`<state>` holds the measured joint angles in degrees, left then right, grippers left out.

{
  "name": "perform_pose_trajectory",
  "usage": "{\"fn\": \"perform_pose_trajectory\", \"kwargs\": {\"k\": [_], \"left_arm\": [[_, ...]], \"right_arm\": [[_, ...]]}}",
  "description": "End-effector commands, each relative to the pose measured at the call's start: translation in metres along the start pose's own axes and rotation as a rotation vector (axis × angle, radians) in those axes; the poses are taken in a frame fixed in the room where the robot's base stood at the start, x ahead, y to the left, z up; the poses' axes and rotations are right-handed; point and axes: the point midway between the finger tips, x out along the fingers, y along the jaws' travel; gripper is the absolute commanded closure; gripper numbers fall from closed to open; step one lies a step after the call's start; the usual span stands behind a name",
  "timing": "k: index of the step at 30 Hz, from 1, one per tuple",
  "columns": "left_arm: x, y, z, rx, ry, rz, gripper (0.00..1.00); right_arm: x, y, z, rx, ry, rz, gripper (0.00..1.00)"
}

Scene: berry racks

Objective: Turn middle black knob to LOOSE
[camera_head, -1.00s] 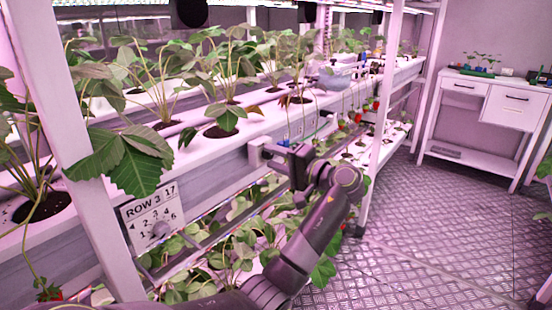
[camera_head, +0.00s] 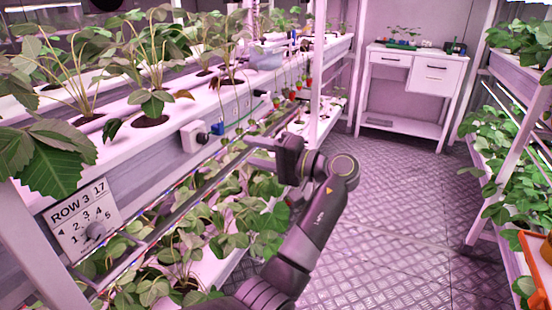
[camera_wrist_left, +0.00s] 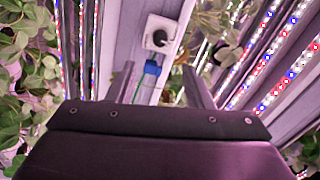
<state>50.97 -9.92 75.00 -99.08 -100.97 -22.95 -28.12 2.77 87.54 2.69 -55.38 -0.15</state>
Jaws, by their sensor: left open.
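A white box (camera_head: 193,137) with a round black knob-like part (camera_head: 202,138) is on the front face of the left rack's trough. A blue fitting (camera_head: 217,129) sits beside it. No LOOSE marking is readable, and I cannot tell whether this is the middle knob. My left gripper (camera_head: 257,153) is open and empty, to the right of the box and apart from it. My right gripper is out of view.
A sign reading ROW 3 (camera_head: 80,215) with a grey dial (camera_head: 95,231) hangs on the near left rack. Strawberry plants overhang the trough. Another rack (camera_head: 515,75) and an orange tray (camera_head: 537,255) stand at right. A white cabinet (camera_head: 415,85) stands behind the clear metal floor (camera_head: 400,195).

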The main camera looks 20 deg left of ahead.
Motion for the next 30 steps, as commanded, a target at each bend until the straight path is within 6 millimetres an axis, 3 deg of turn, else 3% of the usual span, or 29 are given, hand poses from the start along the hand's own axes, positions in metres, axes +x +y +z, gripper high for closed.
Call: {"fn": "perform_pose_trajectory", "kwargs": {"k": [6,11,26,28,30], "left_arm": [[-0.037,0.001,0.000,0.002,0.002,0.001,0.53],[-0.047,0.001,0.000,0.001,0.001,0.000,0.53],[-0.047,0.003,0.000,0.005,0.002,0.003,0.53],[-0.042,0.015,0.001,0.020,0.010,0.018,0.53],[-0.032,0.040,0.004,0.051,0.028,0.055,0.53]], "right_arm": [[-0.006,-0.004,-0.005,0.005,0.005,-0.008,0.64],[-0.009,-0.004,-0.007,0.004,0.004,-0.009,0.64],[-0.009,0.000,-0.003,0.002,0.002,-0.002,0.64],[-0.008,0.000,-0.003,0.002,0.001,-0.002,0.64],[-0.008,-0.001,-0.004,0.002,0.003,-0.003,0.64]]}}
